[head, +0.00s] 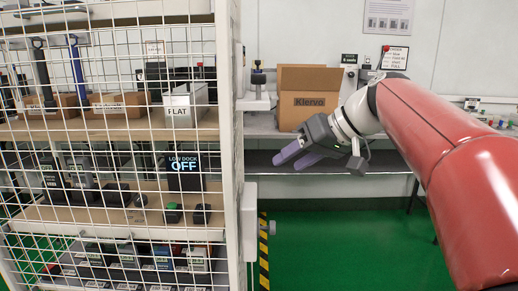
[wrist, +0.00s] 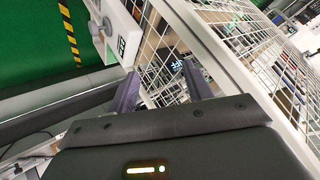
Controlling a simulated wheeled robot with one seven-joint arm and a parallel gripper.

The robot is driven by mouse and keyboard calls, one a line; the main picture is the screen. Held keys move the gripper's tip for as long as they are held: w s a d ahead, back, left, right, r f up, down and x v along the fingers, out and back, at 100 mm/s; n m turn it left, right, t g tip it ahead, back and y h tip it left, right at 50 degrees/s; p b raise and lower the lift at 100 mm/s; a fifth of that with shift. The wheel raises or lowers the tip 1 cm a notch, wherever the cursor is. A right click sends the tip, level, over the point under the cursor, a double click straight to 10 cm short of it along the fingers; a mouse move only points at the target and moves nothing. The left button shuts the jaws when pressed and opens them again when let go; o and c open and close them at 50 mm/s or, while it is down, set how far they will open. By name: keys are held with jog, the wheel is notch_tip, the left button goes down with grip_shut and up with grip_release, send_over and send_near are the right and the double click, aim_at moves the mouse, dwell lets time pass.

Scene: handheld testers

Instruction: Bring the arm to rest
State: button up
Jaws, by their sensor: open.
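My red arm reaches in from the right in the head view. My gripper (head: 289,155) has a dark grey body and two purple-grey fingers pointing left. It is in front of the grey bench's edge, to the right of the cage post. In the wrist view the two fingers of my gripper (wrist: 160,88) stand apart with nothing between them. The mesh cage shows beyond the fingers. The jaws are open and empty.
A mesh-fronted cage (head: 240,215) with shelves of testers fills the left. A cardboard box (head: 308,88) stands on the bench (head: 262,122) behind my gripper. A "LOW DOCK OFF" display (head: 185,171) is on the middle shelf. Green floor (head: 340,240) is clear below my gripper.

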jog(key=s+d+f+m+h, duration=0.2)
jog(key=s+d+f+h, duration=0.2)
jog(key=s+f, duration=0.7)
jog(key=s+d+f+m+t+h, duration=0.1)
jog(key=s+d+f+m+h, duration=0.2)
jog(key=s+f, duration=0.8)
jog(key=shift+d+m+h, duration=0.3)
jog(key=shift+d+h, duration=0.25)
jog(key=shift+h, duration=0.15)
jog(key=shift+s+f, duration=0.1)
